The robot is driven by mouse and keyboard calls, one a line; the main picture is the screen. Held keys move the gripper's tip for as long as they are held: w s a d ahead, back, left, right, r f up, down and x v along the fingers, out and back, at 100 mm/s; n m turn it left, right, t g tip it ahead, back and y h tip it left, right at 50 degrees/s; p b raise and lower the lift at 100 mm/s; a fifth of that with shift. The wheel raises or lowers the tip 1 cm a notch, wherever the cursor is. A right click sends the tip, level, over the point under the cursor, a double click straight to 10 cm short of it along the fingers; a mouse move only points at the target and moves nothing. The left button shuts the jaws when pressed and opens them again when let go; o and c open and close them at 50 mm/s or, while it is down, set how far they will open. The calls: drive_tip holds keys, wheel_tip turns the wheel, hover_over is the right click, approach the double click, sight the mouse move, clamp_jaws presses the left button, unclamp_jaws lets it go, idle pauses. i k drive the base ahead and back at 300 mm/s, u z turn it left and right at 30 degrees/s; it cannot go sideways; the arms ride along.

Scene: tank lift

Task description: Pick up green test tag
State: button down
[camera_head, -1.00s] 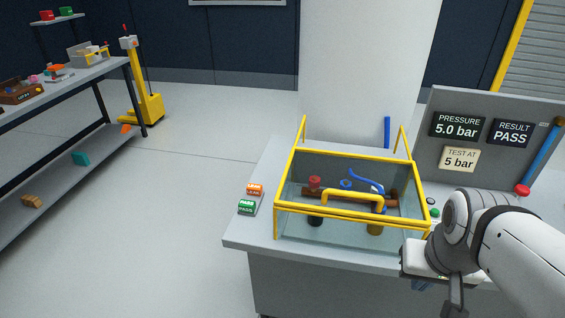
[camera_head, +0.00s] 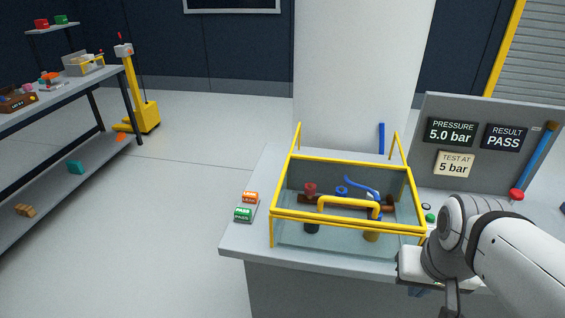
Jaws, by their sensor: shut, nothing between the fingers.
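The green test tag (camera_head: 243,214), marked PASS, lies at the left front of the grey bench (camera_head: 252,245). An orange tag (camera_head: 250,197), marked LEAK, lies just behind it. My gripper (camera_head: 452,300) is at the lower right, in front of the bench's right part, well to the right of the green tag. Its fingers look shut and empty, partly cut off by the lower picture edge. The yellow-framed glass tank (camera_head: 347,220) stands between my gripper and the tags.
Inside the tank are a brown pipe with a red fitting and blue parts. A grey panel (camera_head: 480,145) reads 5.0 bar and PASS. A red button (camera_head: 516,194) and green button (camera_head: 428,217) are at right. A shelf (camera_head: 75,85) stands far left; the floor between is clear.

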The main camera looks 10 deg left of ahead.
sight(242, 214)
drive_tip(key=z, duration=2.3)
drive_tip(key=k, duration=1.5)
drive_tip(key=u, duration=2.45)
drive_tip(key=i, duration=0.25)
drive_tip(key=z, duration=0.15)
